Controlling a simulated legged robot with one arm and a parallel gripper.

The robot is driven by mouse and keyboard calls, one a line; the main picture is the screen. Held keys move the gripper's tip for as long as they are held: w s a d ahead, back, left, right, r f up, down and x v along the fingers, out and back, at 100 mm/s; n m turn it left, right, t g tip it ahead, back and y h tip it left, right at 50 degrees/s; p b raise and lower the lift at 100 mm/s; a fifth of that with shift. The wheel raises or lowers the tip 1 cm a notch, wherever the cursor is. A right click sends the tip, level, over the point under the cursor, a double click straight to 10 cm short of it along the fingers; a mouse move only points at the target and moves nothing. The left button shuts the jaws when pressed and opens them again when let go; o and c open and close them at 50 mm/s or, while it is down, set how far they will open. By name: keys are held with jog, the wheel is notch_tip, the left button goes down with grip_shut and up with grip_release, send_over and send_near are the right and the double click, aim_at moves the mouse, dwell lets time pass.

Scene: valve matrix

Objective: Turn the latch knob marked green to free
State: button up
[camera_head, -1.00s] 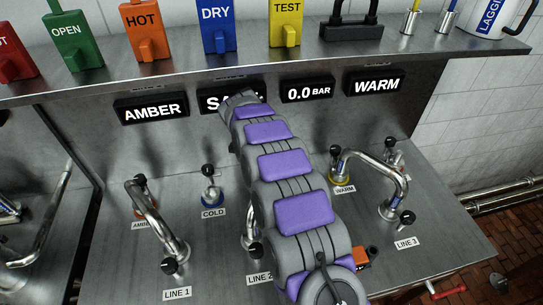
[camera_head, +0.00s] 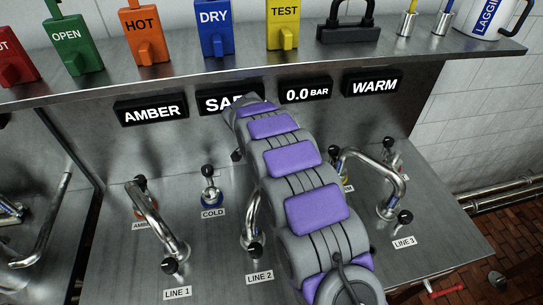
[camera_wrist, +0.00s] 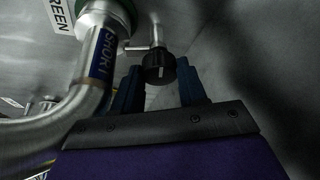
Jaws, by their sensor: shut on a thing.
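In the wrist view, a black knob (camera_wrist: 159,68) with a white mark on its face sits on a short metal stem. It is beside a bent metal pipe (camera_wrist: 90,85) with a green collar (camera_wrist: 112,12) and a blue band reading SHORT. A label (camera_wrist: 60,15) ending in REEN lies next to the collar. My gripper (camera_wrist: 160,80) has its dark blue fingers on both sides of the knob, closed on it. In the head view, my arm hides the gripper and this knob.
The LINE 2 spout (camera_head: 252,215) stands close left of my arm. The COLD knob (camera_head: 208,172), LINE 1 spout (camera_head: 155,220) and LINE 3 spout (camera_head: 390,185) stand around. A shelf (camera_head: 200,92) with coloured tags and displays runs above.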

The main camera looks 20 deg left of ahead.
jog(key=shift+a, duration=0.15)
jog(key=o, duration=0.7)
jog(key=shift+o, duration=0.4)
jog(key=shift+a, duration=0.15)
jog(key=shift+d, duration=0.25)
jog(key=shift+m, duration=0.3)
